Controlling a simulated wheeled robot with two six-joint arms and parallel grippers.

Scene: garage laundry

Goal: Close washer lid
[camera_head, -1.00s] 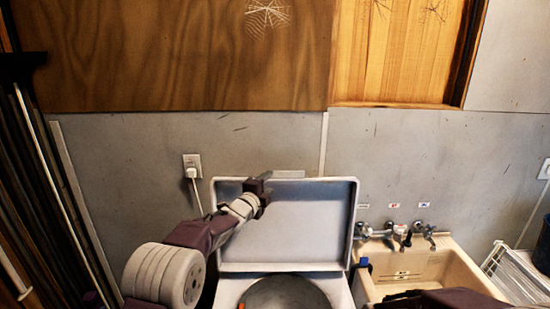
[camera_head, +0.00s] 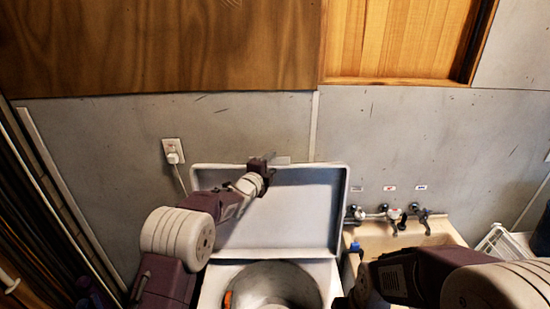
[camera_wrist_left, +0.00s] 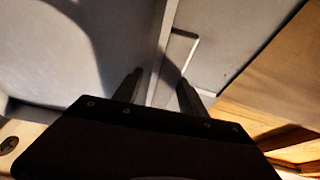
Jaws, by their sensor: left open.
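The washer lid (camera_head: 290,215) is a pale grey panel with a raised rim. It stands open and upright at the back of the washer (camera_head: 219,285), against the wall. The round tub opening (camera_head: 275,287) shows below it. My left gripper (camera_head: 278,161) is open at the top edge of the lid, left of its middle. In the left wrist view, its two fingers (camera_wrist_left: 160,92) are spread, and the lid's rim (camera_wrist_left: 165,45) appears to run between them. Whether a finger touches the lid cannot be told. My right arm shows at the lower right; its fingers do not show.
A beige sink (camera_head: 440,231) with several taps (camera_head: 397,216) stands right of the washer. A blue-capped bottle (camera_head: 355,247) is between them. A wall outlet with a plug (camera_head: 173,151) is left of the lid. A white rack (camera_head: 500,241) stands far right.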

